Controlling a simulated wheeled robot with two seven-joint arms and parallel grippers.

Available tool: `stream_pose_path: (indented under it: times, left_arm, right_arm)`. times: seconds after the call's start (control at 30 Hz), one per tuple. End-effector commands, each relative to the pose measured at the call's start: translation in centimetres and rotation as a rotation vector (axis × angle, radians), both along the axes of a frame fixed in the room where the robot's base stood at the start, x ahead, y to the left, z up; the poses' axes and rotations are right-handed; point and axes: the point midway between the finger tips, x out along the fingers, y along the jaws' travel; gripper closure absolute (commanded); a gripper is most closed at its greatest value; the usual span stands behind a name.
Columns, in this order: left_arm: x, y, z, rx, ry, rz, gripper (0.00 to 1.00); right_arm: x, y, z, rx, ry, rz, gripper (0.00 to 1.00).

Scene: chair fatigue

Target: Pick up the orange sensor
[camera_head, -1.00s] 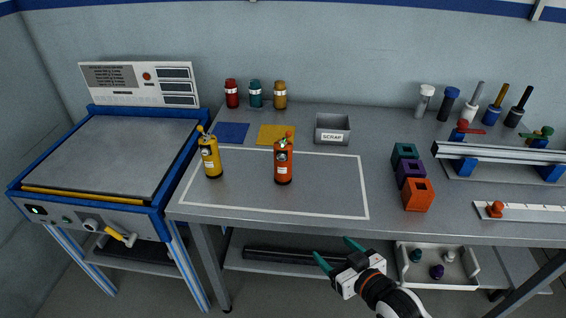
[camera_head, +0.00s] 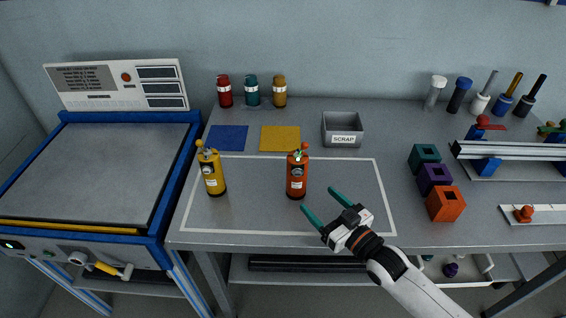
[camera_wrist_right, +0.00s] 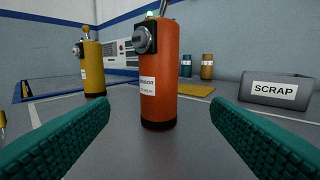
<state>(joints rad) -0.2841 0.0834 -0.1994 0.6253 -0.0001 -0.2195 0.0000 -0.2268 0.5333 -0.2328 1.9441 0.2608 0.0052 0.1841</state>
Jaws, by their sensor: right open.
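The orange sensor (camera_head: 297,176) is an upright orange cylinder with a black base, a round dial and a white label. It stands inside the white outline on the grey table. In the right wrist view the orange sensor (camera_wrist_right: 160,90) is ahead, between and beyond the teal fingertips. My right gripper (camera_head: 322,205) is open and empty, low over the table's front part, just in front and to the right of the sensor, not touching it. Its fingers also show in the right wrist view (camera_wrist_right: 160,125). My left gripper is not in view.
A yellow sensor (camera_head: 211,172) stands left of the orange one. The grey SCRAP bin (camera_head: 342,130) is behind, right of blue (camera_head: 228,138) and yellow (camera_head: 280,138) mats. An orange block (camera_head: 446,204) and other blocks stand right. The outlined area's right part is free.

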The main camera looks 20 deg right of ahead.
Motion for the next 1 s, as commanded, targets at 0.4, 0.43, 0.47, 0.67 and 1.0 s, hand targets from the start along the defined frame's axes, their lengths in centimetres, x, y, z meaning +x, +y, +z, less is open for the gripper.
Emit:
stream_pose_path:
  times: [0.4, 0.43, 0.47, 0.67, 1.0]
  left_arm:
    - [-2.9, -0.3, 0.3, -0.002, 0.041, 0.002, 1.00]
    - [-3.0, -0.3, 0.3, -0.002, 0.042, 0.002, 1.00]
    - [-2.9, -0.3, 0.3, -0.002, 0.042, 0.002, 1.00]
    - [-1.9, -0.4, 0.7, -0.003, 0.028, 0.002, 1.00]
    - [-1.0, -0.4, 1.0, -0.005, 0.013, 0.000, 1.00]
  right_arm:
    - [5.7, 2.3, 0.1, 0.000, -0.001, -0.001, 0.28]
    - [5.9, 2.4, 0.1, 0.000, -0.001, -0.001, 0.28]
    - [6.1, 2.5, 0.0, 0.000, 0.000, 0.000, 0.28]
    - [7.8, 3.2, 0.2, 0.000, -0.001, -0.001, 0.28]
    - [11.0, 4.6, -0.1, 0.000, 0.001, 0.000, 0.28]
